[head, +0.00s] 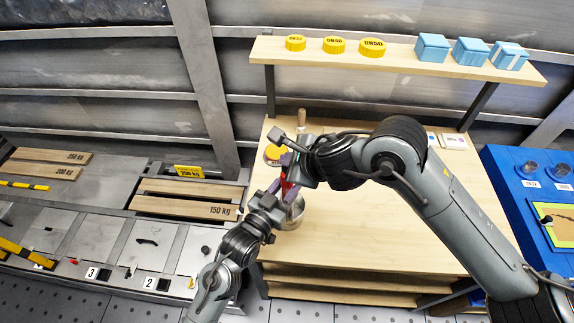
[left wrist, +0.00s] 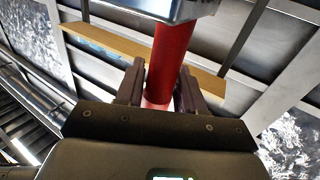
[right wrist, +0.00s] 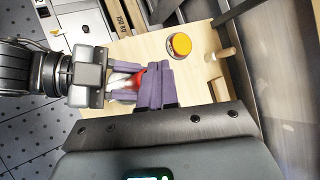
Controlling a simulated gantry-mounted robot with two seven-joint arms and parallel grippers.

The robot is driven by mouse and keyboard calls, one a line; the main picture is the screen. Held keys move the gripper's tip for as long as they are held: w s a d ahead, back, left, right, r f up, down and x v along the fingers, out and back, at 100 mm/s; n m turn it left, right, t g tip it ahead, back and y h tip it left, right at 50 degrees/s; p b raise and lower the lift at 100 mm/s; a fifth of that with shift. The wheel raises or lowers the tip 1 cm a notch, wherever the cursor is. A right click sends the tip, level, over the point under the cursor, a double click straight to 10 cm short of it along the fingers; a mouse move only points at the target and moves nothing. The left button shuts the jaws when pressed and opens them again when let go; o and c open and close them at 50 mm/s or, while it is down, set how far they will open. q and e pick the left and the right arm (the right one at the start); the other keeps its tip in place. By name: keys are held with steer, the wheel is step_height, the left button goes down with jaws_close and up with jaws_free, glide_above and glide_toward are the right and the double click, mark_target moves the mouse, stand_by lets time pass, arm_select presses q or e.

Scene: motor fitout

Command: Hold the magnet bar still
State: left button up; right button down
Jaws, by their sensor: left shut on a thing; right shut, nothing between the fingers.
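The magnet bar, a red cylinder (left wrist: 172,60), stands between the fingers of my left gripper (left wrist: 158,95), which is shut on it. A pale band shows at its finger end in the left wrist view, and a grey metallic part covers its far end. In the head view, a little red of the bar (head: 287,184) shows between my left gripper (head: 276,187) and my right gripper (head: 288,163). In the right wrist view, my right gripper (right wrist: 155,88) is shut and empty, close beside the left fingers and the red bar (right wrist: 136,79). Whether they touch is unclear.
A round metal container (head: 294,214) stands on the wooden bench (head: 370,235), by my left gripper. A yellow disc (right wrist: 180,45) and a wooden peg (right wrist: 225,53) are near. The shelf (head: 400,66) behind holds yellow discs and blue boxes. The bench's front right is clear.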

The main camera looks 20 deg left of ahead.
steer(key=shift+f, duration=0.8)
stand_by(0.5)
steer(key=shift+r, duration=1.2)
steer(key=shift+r, duration=0.1)
steer(key=shift+r, duration=2.45)
arm_select(q)
steer(key=o, duration=1.3)
steer(key=shift+c, duration=0.2)
steer(key=shift+s, duration=0.15)
